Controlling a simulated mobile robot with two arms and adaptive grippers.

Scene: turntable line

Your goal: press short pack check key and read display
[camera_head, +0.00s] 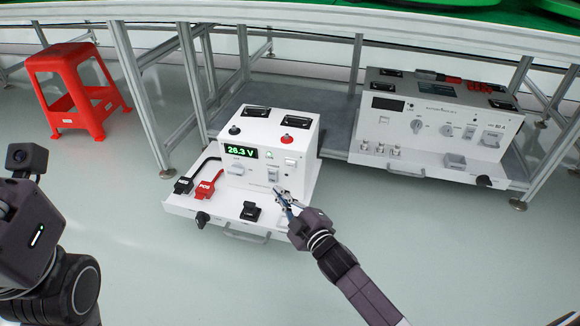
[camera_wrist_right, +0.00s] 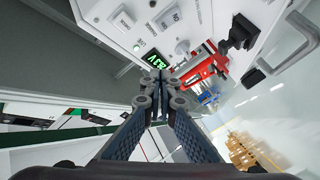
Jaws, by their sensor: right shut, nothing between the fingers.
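A white tester box (camera_head: 262,135) stands on a white pull-out shelf. Its green display (camera_head: 240,152) reads 26.3 V; the lit digits also show in the right wrist view (camera_wrist_right: 154,61). Its front panel carries a small green light (camera_head: 269,155), a rocker switch (camera_head: 273,175) and a pale key (camera_head: 290,161); their labels are too small to read surely. My right gripper (camera_head: 279,194) is shut and empty, in front of the lower right of this panel. In the right wrist view its fingertips (camera_wrist_right: 159,78) point toward the panel; contact cannot be told. My left gripper's fingers are out of view.
Red (camera_head: 207,185) and black (camera_head: 184,186) connectors and a black block (camera_head: 250,211) lie on the shelf. A red stool (camera_head: 75,88) is at the left. The floor in front is clear.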

